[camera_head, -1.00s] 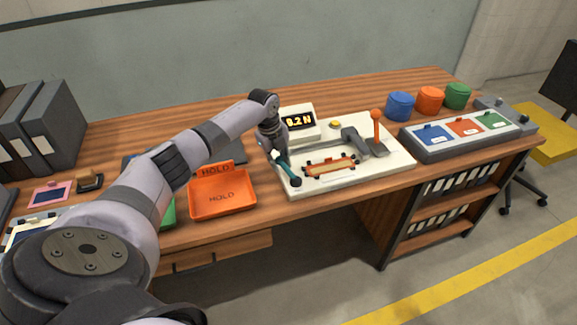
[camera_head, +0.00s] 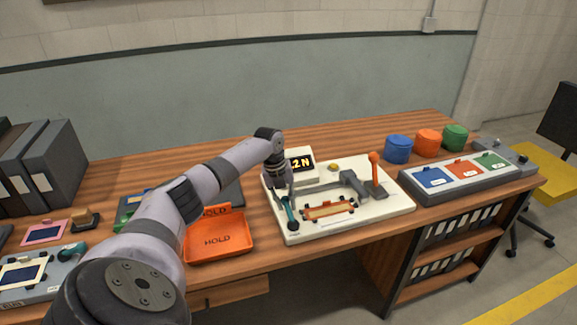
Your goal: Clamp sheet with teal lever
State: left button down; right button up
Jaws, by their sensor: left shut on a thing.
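The white test fixture (camera_head: 390,205) stands on the wooden table, with a small display box at its back left. The sheet (camera_head: 328,211), orange-edged and pale, lies flat in the fixture's front part between dark clips. The teal lever (camera_head: 290,213) stands at the left of the sheet, its dark pivot at the front. My left gripper (camera_head: 284,196) reaches down from above and is shut on the teal lever's upper end. The fingers are dark and small, and partly hide the lever's top. My right gripper is not in view.
An orange lever (camera_head: 375,170) stands upright at the fixture's right. An orange HOLD tray (camera_head: 246,247) sits left of the fixture, close under my arm. A grey three-colour sorting tray (camera_head: 417,192) stands right, with blue, orange and green pots behind. Dark binders (camera_head: 62,170) stand far left.

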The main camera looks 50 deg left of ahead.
pick_arm(q)
jog(key=c, duration=1.3)
grip_release()
jog(key=shift+c, duration=0.2)
notch_tip(320, 180, up, 12)
jog(key=s+a, duration=0.1)
jog(key=s, duration=0.1)
jog(key=shift+a, duration=0.15)
jog(key=shift+f, duration=0.2)
